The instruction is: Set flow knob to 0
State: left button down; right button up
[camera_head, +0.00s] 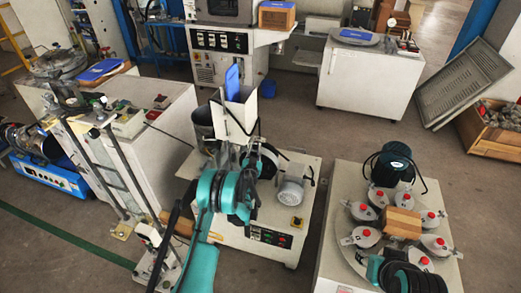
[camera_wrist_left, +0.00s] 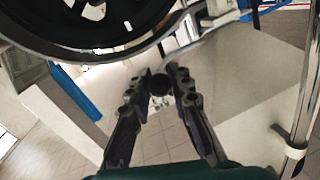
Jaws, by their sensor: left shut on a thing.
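My left gripper (camera_wrist_left: 158,90) shows in the left wrist view with its two dark fingers on either side of a small round black knob (camera_wrist_left: 159,83). It is shut on this knob, which I take to be the flow knob. In the head view my teal left arm reaches up to the middle machine (camera_head: 225,234), close to its white hopper (camera_head: 238,116). The fingertips and the knob are not clear there, behind the arm and hopper. The knob's scale and setting cannot be read. My right gripper is not in view; only part of that arm shows at bottom right.
A large dark wheel (camera_wrist_left: 88,22) is close above the left fingers. A metal post (camera_wrist_left: 301,95) stands at right in the wrist view. A bench with red-topped containers (camera_head: 366,236) stands to the right.

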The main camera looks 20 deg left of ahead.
pick_arm(q)
jog(key=shift+a, duration=0.6)
jog(key=c, duration=1.3)
grip_release()
jog(key=shift+c, duration=0.2)
jog(key=shift+d, duration=0.1)
